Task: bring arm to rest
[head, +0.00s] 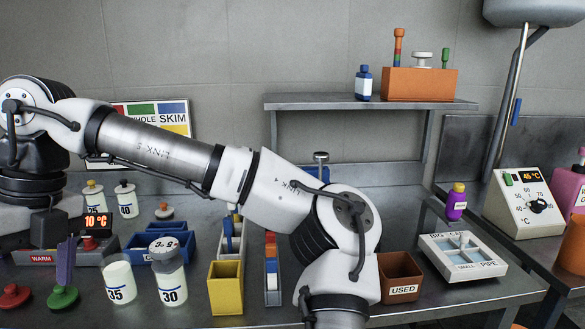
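My arm (158,143) reaches from the upper left across the middle of the head view. It bends down at a joint (340,215) over the front of the bench. Its lower end leaves the picture at the bottom, so my gripper is out of view. Whether it holds anything cannot be seen. The arm hides part of the bench's back and of a sign (155,117) on the wall.
The bench carries bottles labelled 35 (118,280) and 30 (170,280), a yellow bin (226,288), a brown USED box (402,277) and a compartment tray (463,257). A shelf (340,103) holds an orange rack (420,84). A dial box (524,205) stands right.

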